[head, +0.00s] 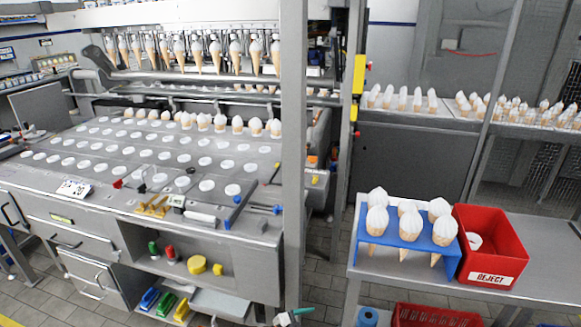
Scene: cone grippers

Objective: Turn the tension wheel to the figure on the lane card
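A small white card (75,188) with dark marks lies at the front left of the machine's deck; it may be the lane card, but its figure is too small to read. I cannot make out the tension wheel for sure. Small red and dark parts (118,184) sit along the deck's front edge, near brass-coloured pieces (152,207) and a small device with a greenish display (176,201). Neither of my grippers can be made out in the head view.
The machine deck (110,185) has rows of round white spots, with cones hanging above. A grey post (293,150) stands right of it. A side table (520,262) holds a blue cone rack (390,240) and a red reject bin (502,238). Shelves below the deck hold coloured tools.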

